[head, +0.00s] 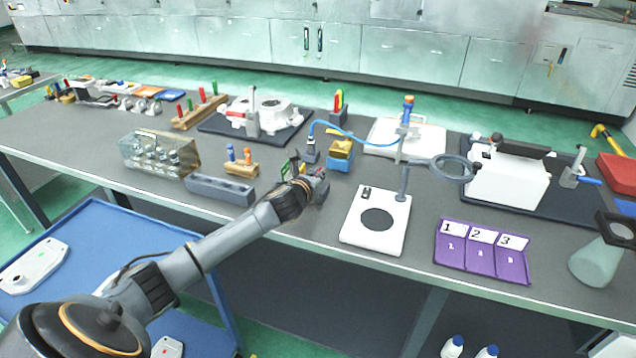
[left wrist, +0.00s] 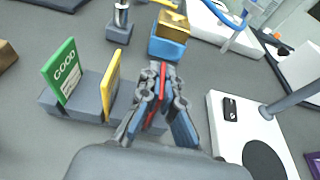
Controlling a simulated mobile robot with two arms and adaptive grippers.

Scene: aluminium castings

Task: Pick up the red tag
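In the left wrist view, the red tag (left wrist: 162,82) shows edge-on as a thin red strip between the fingers of my left gripper (left wrist: 160,70). The fingers are closed in on both its sides and hide most of it. A green tag marked GOOD (left wrist: 64,72) and a yellow tag (left wrist: 112,84) stand upright in a grey slotted holder (left wrist: 84,112). The red tag is at the holder's right end; I cannot tell whether it still sits in its slot. In the head view, my left gripper (head: 314,182) is at the table's front edge, partly covering the holder. My right gripper is out of view.
A blue and yellow block (head: 340,152) and a small grey stand with a blue cable (head: 311,150) are just behind the gripper. A white stand base (head: 364,236) is close on the right. A grey slotted bar (head: 222,189) lies to the left.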

